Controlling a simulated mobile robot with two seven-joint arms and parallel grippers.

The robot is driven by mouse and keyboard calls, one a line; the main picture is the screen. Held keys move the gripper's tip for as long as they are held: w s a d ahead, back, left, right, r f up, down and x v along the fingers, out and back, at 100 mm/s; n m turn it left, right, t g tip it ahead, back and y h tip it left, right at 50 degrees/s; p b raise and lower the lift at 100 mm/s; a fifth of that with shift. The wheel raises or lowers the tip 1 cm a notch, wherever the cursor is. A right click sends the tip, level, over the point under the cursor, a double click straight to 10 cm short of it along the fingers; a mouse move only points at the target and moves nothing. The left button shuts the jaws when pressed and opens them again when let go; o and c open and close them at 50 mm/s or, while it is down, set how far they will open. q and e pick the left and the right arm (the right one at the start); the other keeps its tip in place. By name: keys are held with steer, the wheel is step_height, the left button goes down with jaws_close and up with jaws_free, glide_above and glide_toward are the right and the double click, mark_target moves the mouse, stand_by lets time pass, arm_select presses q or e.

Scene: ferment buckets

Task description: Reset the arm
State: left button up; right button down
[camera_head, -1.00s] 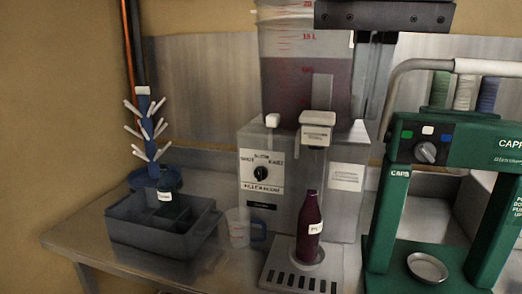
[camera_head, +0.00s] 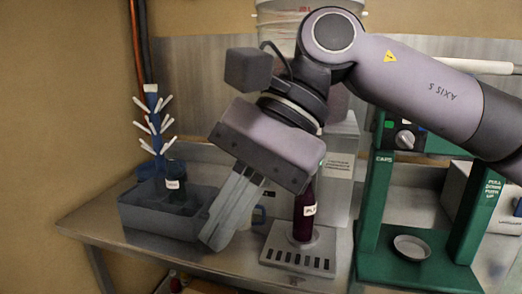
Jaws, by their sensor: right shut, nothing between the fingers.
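My right arm comes in from the right across the upper middle of the head view. My right gripper (camera_head: 212,240) points down and to the left, with its fingers together and nothing between them. Its fingers lie in the picture in front of the right side of the grey divided crate (camera_head: 150,218); I cannot tell if they touch it. The dark red bottle (camera_head: 305,224) stands upright on the filler's drip tray (camera_head: 300,262), partly covered by my gripper's body. My left gripper is not in view.
The green capping press (camera_head: 372,200) stands at right, with a round metal dish (camera_head: 411,248) on its base. A blue drying tree (camera_head: 154,130) with white pegs stands at left. My arm hides most of the filling machine. A jug (camera_head: 258,214) is mostly hidden behind my gripper.

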steer(key=s+a+m+g+y, duration=0.1)
steer(key=a+m+g+y, duration=0.5)
steer(key=y, duration=0.4)
steer(key=w+d+f+n+t+y, duration=0.1)
steer(key=w+d+f+n+t, duration=0.55)
steer(key=n+t, duration=0.85)
steer(key=w+d+f+n+t+y, duration=0.1)
steer(key=w+d+f+n+t, duration=0.65)
steer(key=n, duration=1.15)
steer(key=s+d+f+m+t+h, duration=0.1)
steer(key=d+f+m+t+h, duration=0.2)
steer(key=f+m+h, duration=0.4)
steer(key=s+d+f+m+t+h, duration=0.1)
steer(key=d+f+m+t+h, duration=0.3)
steer(key=f, duration=0.6)
steer(key=s+d+f+m+g+h, duration=0.2)
steer(key=s+d+f+m+g, duration=0.2)
steer(key=s+f, duration=0.4)
steer(key=s+d+f+m+g+h, duration=0.3)
steer(key=s+f, duration=0.5)
steer(key=f, duration=0.3)
steer(key=d+m+g, duration=0.1)
steer(key=m+g, duration=0.1)
steer(key=m, duration=0.1)
steer(key=shift+d, duration=0.3)
